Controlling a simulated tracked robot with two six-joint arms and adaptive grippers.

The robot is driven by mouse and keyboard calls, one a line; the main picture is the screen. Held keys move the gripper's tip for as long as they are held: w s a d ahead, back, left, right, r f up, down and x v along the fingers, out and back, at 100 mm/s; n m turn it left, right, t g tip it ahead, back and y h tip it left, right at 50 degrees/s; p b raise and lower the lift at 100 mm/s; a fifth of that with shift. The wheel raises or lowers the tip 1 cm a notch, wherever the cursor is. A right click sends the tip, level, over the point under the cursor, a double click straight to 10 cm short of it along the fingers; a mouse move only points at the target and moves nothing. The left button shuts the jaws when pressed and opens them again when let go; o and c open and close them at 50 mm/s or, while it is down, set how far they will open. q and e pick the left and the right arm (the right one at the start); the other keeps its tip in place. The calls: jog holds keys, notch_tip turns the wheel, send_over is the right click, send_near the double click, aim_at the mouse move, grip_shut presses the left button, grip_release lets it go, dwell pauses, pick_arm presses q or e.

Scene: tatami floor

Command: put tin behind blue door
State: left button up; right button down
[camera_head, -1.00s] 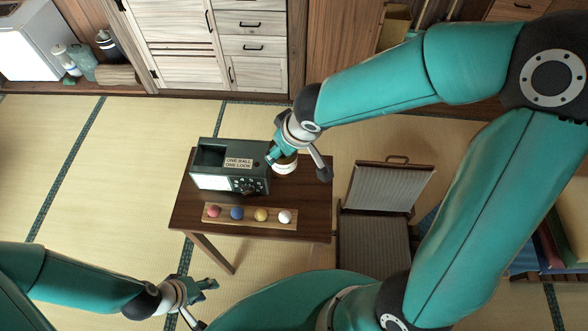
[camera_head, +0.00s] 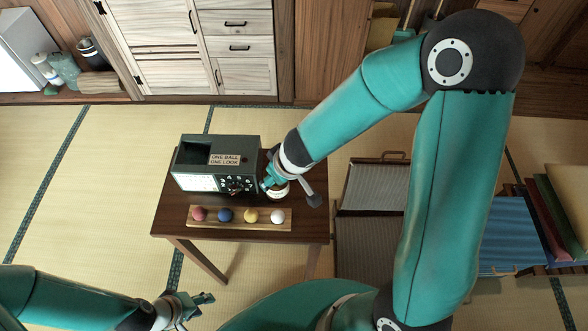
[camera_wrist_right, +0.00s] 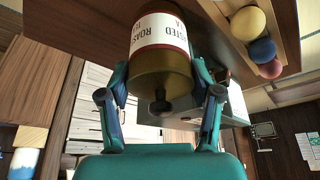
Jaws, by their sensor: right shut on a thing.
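The tin (camera_head: 278,190) has a white label and sits at the right side of the table, beside the grey-green box. My right gripper (camera_head: 270,184) is shut on it. In the right wrist view the tin (camera_wrist_right: 160,58) is between both fingers, dark gold with a white and red label reading roasted tea. I cannot tell whether it touches the table top. A blue panel with a handle (camera_head: 505,235), possibly the blue door, shows at the right, partly hidden by my right arm. My left gripper (camera_head: 196,304) is low at the left, away from the table; its opening is unclear.
A grey ribbed case (camera_head: 375,187) stands open right of the table. Tatami left of the table is clear.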

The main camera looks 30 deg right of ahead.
jog(key=shift+f, duration=0.15)
jog(key=shift+f, duration=0.15)
jog(key=shift+c, duration=1.1)
grip_release()
